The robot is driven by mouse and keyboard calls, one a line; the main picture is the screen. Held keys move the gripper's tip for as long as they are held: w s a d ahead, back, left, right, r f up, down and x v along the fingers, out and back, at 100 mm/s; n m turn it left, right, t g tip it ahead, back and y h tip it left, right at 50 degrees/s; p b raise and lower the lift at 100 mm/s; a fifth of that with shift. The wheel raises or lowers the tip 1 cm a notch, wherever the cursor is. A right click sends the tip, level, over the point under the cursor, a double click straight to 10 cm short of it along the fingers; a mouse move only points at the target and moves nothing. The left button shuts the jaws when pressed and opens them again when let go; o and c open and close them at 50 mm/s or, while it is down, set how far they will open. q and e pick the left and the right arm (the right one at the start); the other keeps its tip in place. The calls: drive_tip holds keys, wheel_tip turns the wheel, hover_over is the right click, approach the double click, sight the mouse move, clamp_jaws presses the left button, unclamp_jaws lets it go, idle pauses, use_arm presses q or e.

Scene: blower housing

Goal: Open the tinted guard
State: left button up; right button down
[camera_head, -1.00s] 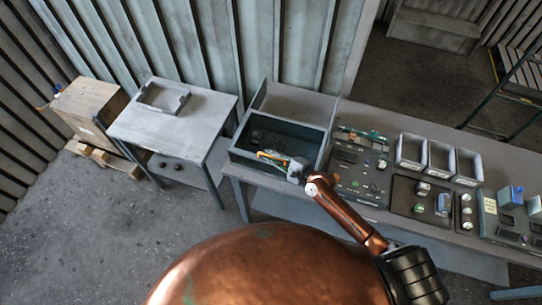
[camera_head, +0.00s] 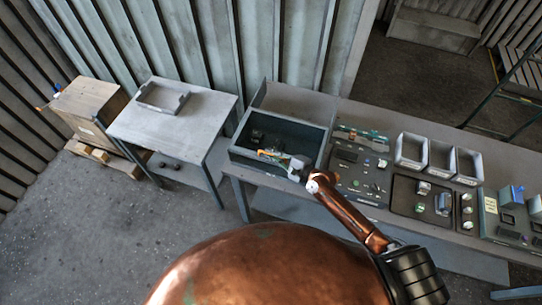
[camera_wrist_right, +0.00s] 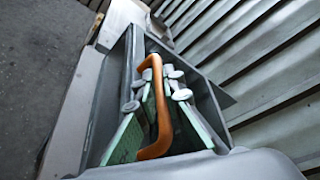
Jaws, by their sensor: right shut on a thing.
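The blower housing appears as a grey open-topped box (camera_head: 236,154) on the bench in the head view, with a raised panel (camera_head: 292,103) behind it. An orange handle (camera_wrist_right: 163,122) stands out in the right wrist view, with green-tinted panel faces (camera_wrist_right: 124,146) beside it. I cannot tell how far the tinted guard is open. My right gripper (camera_head: 280,158) reaches over the box's front side. Its grey fingers (camera_wrist_right: 155,92) close around the orange handle from both sides. The handle's lower attachment is partly hidden. My left gripper is not in view.
A dark panel with small parts (camera_head: 359,171) stands right of the box, then grey bins (camera_head: 440,157) and more equipment. A separate grey table (camera_head: 196,122) with a tray stands left. A wooden crate (camera_head: 88,108) is farther left. Ribbed walls rise behind.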

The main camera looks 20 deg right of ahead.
sight(287, 120)
drive_tip(key=w+d+b, duration=0.4)
drive_tip(key=w+b, duration=0.1)
drive_tip(key=w, duration=0.1)
drive_tip(key=w+d+b, duration=0.4)
drive_tip(key=w+b, duration=0.1)
drive_tip(key=w, duration=0.1)
drive_tip(key=w+d+b, duration=0.4)
drive_tip(key=w+b, duration=0.1)
drive_tip(key=b, duration=0.1)
drive_tip(key=shift+w+f, duration=0.25)
drive_tip(key=shift+w, duration=0.15)
drive_tip(key=shift+w+d+r+b, duration=0.2)
drive_tip(key=shift+w+d+b, duration=0.25)
drive_tip(key=shift+w, duration=0.1)
drive_tip(key=c, duration=2.3)
unclamp_jaws()
drive_tip(key=v, duration=1.2)
drive_tip(key=shift+s, duration=0.1)
